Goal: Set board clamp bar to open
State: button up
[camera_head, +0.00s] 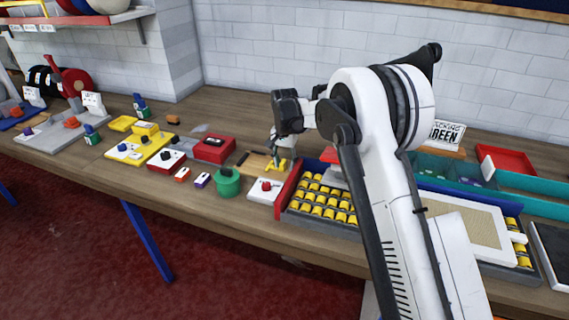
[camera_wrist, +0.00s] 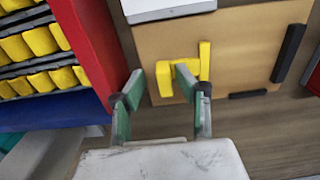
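A tan wooden board (camera_wrist: 240,50) lies on the bench; it also shows in the head view (camera_head: 250,162). A yellow branched piece (camera_wrist: 204,60) sits on the board near its left side, and a long dark bar (camera_wrist: 288,53) lies at its right edge. I cannot tell for sure which is the clamp bar. My gripper (camera_wrist: 160,81) is open, its green-grey fingers apart. The right finger overlaps the yellow piece in the wrist view, and part of the yellow shows between the fingertips. Contact is unclear. In the head view my gripper (camera_head: 281,152) is above the board's right end.
A red-walled tray with yellow spools (camera_head: 322,203) stands right of the board. A white block with a red knob (camera_head: 265,190) is in front, and a green pot (camera_head: 228,182) is to the left. A red box (camera_head: 214,149) stands behind left. Bare bench shows along the front.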

aim_at(285, 162)
dwell(0.3)
notch_tip(285, 162, up, 12)
dwell(0.6)
jog(key=s+d+r+t, duration=0.1)
jog(key=s+d+r, duration=0.4)
jog(key=s, duration=0.1)
jog(key=s+d+r+n+t, duration=0.1)
jog(key=s+d+r, duration=0.3)
jog(key=s+d, duration=0.1)
jog(key=s+d+r+t+b, duration=0.1)
jog(key=s+d+r, duration=0.4)
jog(key=s+d, duration=0.1)
jog(key=shift+s+r+y, duration=0.3)
jog(key=shift+s+r, duration=0.05)
jog(key=shift+s, duration=0.35)
jog(key=s+d+f+n+t, duration=0.1)
jog(key=s+d+f, duration=0.3)
jog(key=s, duration=0.9)
jog(key=s+d+f+n+t+b, duration=0.1)
jog(key=s+d+f+t, duration=0.2)
jog(key=s, duration=1)
jog(key=d+f, duration=0.1)
jog(key=d, duration=0.2)
jog(key=shift+d+f, duration=0.15)
jog(key=shift+f, duration=0.05)
